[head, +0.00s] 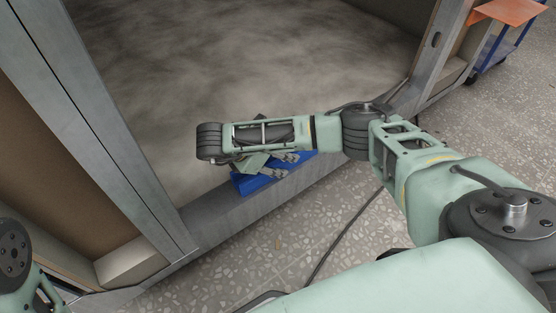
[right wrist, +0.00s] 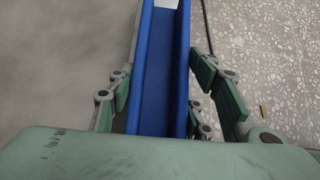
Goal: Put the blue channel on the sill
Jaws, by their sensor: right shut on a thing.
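The blue channel (head: 262,180) is a long U-shaped piece at the lower edge of the pod opening. It lies along the line of the grey metal sill (head: 222,208), partly covered by my right arm. I cannot tell whether it touches the sill. My right gripper (head: 284,165) is shut on the channel. In the right wrist view the channel (right wrist: 165,70) runs lengthwise between the green fingers, with its open side up. My left gripper is out of view; only part of my left arm shows at the left edge.
A grey upright post (head: 95,120) stands left of the opening, and another post (head: 425,60) stands right. The pod floor (head: 250,50) is bare. A dark cable (head: 345,222) crosses the speckled floor. A blue cart (head: 490,55) with an orange top stands at the upper right.

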